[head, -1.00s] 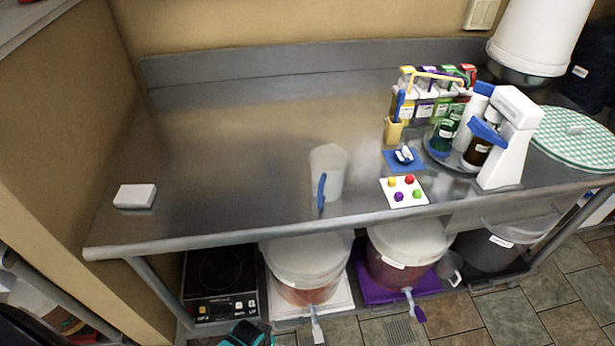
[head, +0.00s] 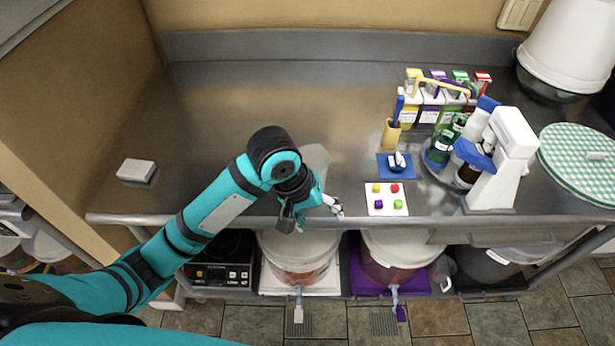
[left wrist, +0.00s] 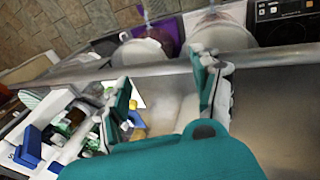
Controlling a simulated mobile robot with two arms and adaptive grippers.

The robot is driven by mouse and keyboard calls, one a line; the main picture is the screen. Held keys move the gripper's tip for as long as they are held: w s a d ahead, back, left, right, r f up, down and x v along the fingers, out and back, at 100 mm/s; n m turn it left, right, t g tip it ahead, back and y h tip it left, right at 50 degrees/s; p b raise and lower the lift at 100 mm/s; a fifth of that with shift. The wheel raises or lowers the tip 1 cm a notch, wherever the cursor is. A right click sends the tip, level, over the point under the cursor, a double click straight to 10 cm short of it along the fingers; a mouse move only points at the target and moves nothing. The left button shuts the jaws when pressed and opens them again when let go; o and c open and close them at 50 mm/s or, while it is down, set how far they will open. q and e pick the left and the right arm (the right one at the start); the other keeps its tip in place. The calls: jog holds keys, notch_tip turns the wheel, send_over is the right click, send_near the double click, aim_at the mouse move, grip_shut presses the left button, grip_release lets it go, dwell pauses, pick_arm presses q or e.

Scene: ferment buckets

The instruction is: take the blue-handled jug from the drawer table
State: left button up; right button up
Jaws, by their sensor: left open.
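The jug (head: 316,156) is pale and translucent and stands on the steel table near its front edge. In the head view my left arm covers most of it, and its blue handle is hidden. My left gripper (head: 314,210) is open at the jug's front side, over the table's front edge. In the left wrist view the two fingers of the gripper (left wrist: 163,72) are spread wide. The pale jug (left wrist: 180,112) shows between and beyond them. I cannot tell whether a finger touches it. My right gripper is not in view.
A white card with coloured cubes (head: 387,210) lies right of the jug. A small white box (head: 137,170) lies left. Buckets (head: 298,255) stand below. The table's back left is clear.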

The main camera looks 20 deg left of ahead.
pick_arm(q)
jog(key=w+a+r+n+y, duration=0.1)
jog(key=w+a+r+n, duration=0.2)
jog(key=r, duration=0.2)
jog(key=w+a+r+n+g+y, duration=0.1)
jog(key=w+a+r+n, duration=0.15)
jog(key=r, duration=0.35)
jog(key=w+a+r+n+y, duration=0.1)
jog(key=w+a+r+n, duration=0.15)
jog(key=r+n, duration=0.2)
jog(key=f+p, duration=0.1)
jog(key=f, duration=0.4)
jog(key=f+p, duration=0.1)
jog(key=f, duration=0.4)
jog(key=f+p, duration=0.1)
jog(key=f, duration=0.5)
jog(key=shift+w, duration=0.4)
grip_shut()
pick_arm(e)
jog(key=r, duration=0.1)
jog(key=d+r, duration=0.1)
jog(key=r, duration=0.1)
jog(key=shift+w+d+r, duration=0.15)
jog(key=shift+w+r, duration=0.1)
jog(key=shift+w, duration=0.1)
